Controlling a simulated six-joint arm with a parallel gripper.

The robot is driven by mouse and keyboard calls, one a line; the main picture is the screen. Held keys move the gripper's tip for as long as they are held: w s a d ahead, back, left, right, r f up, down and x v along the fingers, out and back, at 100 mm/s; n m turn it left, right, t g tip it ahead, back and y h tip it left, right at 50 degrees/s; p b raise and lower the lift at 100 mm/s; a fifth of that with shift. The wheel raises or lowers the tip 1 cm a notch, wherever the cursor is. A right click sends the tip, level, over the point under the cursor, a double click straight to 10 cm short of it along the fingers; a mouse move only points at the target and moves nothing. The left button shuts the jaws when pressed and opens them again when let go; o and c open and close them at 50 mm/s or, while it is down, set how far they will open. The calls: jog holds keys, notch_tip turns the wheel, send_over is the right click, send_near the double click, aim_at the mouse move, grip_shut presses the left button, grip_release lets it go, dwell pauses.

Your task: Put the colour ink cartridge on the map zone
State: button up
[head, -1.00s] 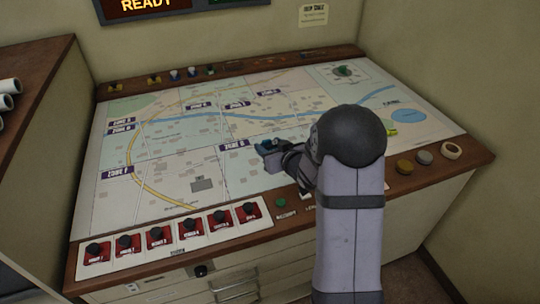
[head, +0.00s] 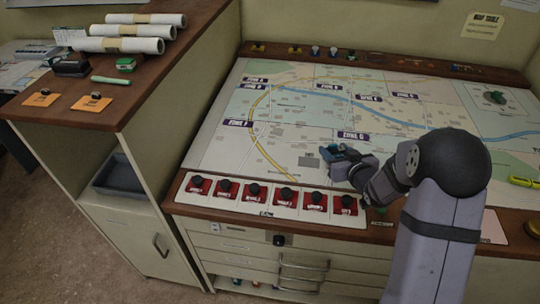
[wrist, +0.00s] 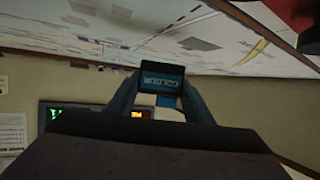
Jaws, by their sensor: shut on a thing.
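The colour ink cartridge (wrist: 162,78) is a small dark block with a blue label reading COLOUR, seen in the wrist view between my two fingers. My gripper (head: 335,154) is shut on it. In the head view the cartridge shows as a small teal and dark shape at the gripper's tip, partly hidden by the fingers. It is over the lower middle of the map table (head: 215,150), left of and below the ZONE G label (head: 354,135). I cannot tell how high above the map it is.
A row of red switches with black knobs (head: 255,192) lines the front edge of the map. A side counter (head: 45,112) at left holds rolled papers (head: 118,45), a green marker (head: 110,80) and small items. A yellow-green marker (head: 524,182) lies on the map's right.

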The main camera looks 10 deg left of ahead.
aim_at(265, 144)
jog(key=a+n+g+y, duration=0.1)
jog(key=a, duration=0.5)
jog(key=w+a+n+g+y+b, duration=0.1)
jog(key=a+n+y, duration=0.1)
jog(key=a, duration=0.5)
jog(key=w+a+n+y, duration=0.1)
jog(key=a+n, duration=0.1)
jog(key=a, duration=0.4)
jog(key=shift+w+a+g+y+b, duration=0.1)
jog(key=shift+a+g+y+b, duration=0.05)
jog(key=shift+g+y+b, duration=0.2)
jog(key=shift+n+g+y, duration=0.35)
jog(key=shift+n+g, duration=0.1)
jog(key=shift+n, duration=0.05)
jog(key=a, duration=0.1)
jog(key=w+a+r, duration=0.1)
jog(key=a+r, duration=0.1)
jog(key=shift+w+a, duration=0.3)
jog(key=shift+a, duration=0.1)
jog(key=shift+m+t+h, duration=0.4)
jog(key=shift+m, duration=0.2)
jog(key=w+r, duration=0.3)
jog(key=shift+w+r, duration=0.35)
jog(key=shift+f+b, duration=0.6)
jog(key=shift+f, duration=4.4)
jog(key=shift+f, duration=0.2)
jog(key=o, duration=1)
jog(key=shift+o, duration=0.2)
